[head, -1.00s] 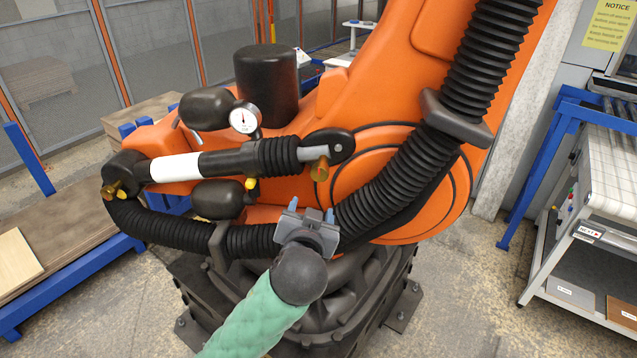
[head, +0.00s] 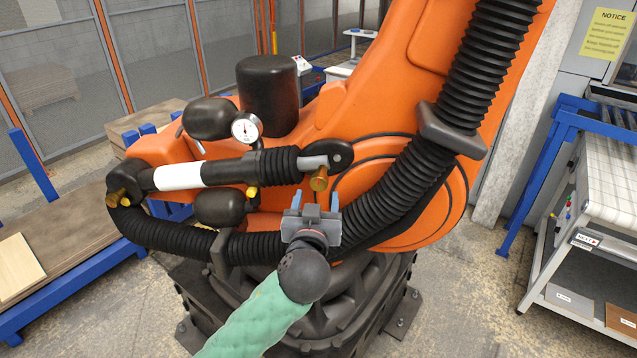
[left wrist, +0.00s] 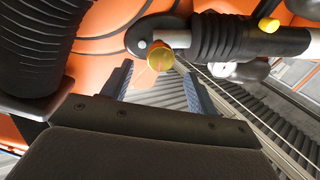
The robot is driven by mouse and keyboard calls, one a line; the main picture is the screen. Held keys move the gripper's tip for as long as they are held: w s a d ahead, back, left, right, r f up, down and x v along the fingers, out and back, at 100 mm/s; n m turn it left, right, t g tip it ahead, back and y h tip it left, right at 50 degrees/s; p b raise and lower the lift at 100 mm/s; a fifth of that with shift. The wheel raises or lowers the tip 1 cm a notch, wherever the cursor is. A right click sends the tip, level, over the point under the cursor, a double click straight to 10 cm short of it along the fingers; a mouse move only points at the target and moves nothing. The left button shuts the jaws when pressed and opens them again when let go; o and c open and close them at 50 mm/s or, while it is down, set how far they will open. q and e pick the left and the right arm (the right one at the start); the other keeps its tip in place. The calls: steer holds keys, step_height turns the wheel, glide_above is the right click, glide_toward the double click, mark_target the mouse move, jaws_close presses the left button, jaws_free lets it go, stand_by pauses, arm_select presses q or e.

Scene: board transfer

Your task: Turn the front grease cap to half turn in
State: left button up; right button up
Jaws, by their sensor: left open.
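A brass grease cap (head: 319,179) hangs under the right end of the black-and-white cylinder on the orange robot arm. A second brass cap (head: 115,198) sits at the cylinder's left end. I cannot tell for certain which the task calls front. My left gripper (head: 316,199) is open and empty, its blue fingers pointing up just below the right-hand cap. In the left wrist view that cap (left wrist: 160,58) shows round and yellowish, near the tips of my open fingers (left wrist: 156,70). I cannot tell whether they reach around it. My right gripper is not in view.
The white-banded cylinder (head: 178,176) runs above my gripper. A ribbed black hose (head: 405,178) passes close on the right. A pressure gauge (head: 245,128) and a black canister (head: 268,95) stand above. A cart (head: 600,200) stands at the far right.

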mark_target(319, 185)
arm_select(q)
steer(key=w+p, duration=0.2)
steer(key=w, duration=0.2)
steer(key=shift+d, duration=0.2)
steer(key=shift+w, duration=0.35)
steer(key=shift+c, duration=0.5)
steer(key=c, duration=0.9)
